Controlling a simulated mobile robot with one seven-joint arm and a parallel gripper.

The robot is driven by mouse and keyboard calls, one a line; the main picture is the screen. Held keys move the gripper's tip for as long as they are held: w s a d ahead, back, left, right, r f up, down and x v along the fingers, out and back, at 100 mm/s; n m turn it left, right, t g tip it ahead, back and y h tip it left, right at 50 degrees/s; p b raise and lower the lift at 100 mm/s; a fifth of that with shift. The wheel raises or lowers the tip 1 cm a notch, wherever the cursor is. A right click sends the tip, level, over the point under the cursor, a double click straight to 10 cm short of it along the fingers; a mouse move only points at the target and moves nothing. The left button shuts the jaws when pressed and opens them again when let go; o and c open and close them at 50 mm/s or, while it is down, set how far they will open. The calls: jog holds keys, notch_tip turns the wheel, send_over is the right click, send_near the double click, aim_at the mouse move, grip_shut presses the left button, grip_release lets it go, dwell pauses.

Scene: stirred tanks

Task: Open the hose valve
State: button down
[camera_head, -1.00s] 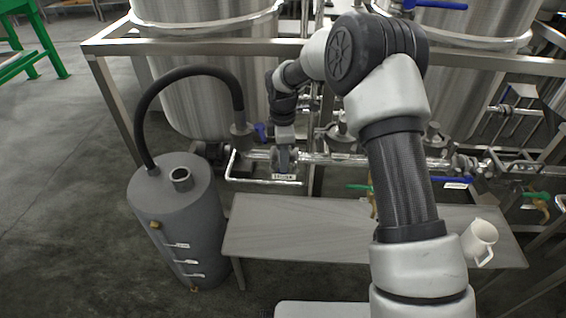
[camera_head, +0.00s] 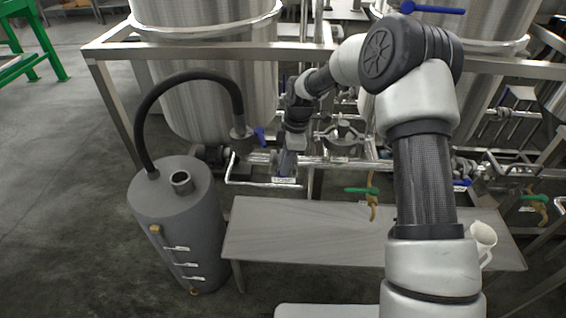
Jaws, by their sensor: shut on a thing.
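My gripper (camera_head: 286,164) is at the pipe run on the left side of the tank frame, just above a small white label (camera_head: 284,181) that seems to read HOSE. It is shut on the hose valve's handle, which the fingers and wrist mostly hide. The valve's angle cannot be read. The black hose (camera_head: 178,76) arches from the grey cylinder (camera_head: 180,225) to a fitting (camera_head: 241,133) left of my gripper. A small blue handle (camera_head: 260,136) shows beside that fitting, clear of my fingers.
Large steel tanks (camera_head: 205,60) and a frame rail (camera_head: 180,47) stand behind.

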jog(key=shift+d+y, duration=0.2)
jog(key=shift+y, duration=0.4)
jog(key=c, duration=2)
grip_release()
jog(key=shift+c, duration=0.2)
jog(key=p+v, duration=0.3)
jog(key=v, duration=1.4)
jog(key=shift+r+p, duration=0.25)
jog(key=shift+p, duration=0.15)
jog(key=shift+s, duration=0.1)
